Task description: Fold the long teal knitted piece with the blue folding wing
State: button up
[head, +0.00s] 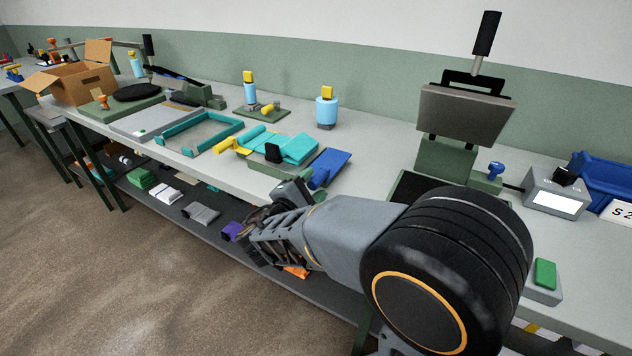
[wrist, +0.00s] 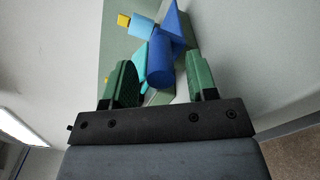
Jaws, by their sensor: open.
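The teal knitted piece (head: 298,148) lies on the folding station on the bench, with a dark block on it. The blue folding wing (head: 333,162) slopes at the station's right side, and its blue round handle (head: 318,181) points toward the front edge. In the wrist view the handle (wrist: 160,65) shows between the green fingers of my gripper (wrist: 161,62), with gaps on both sides. The wing (wrist: 180,28) lies beyond it, and a strip of teal (wrist: 140,68) shows beside it. My gripper (head: 306,193) is open and empty at the front edge, close to the handle.
A yellow wing handle (head: 226,144) is at the station's left. A teal frame (head: 200,133) lies further left. Light blue bottles (head: 326,112) stand behind. A press with a grey plate (head: 464,112) stands to the right. A lower shelf (head: 190,225) holds several items.

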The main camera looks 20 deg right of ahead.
jog(key=shift+v, duration=2.25)
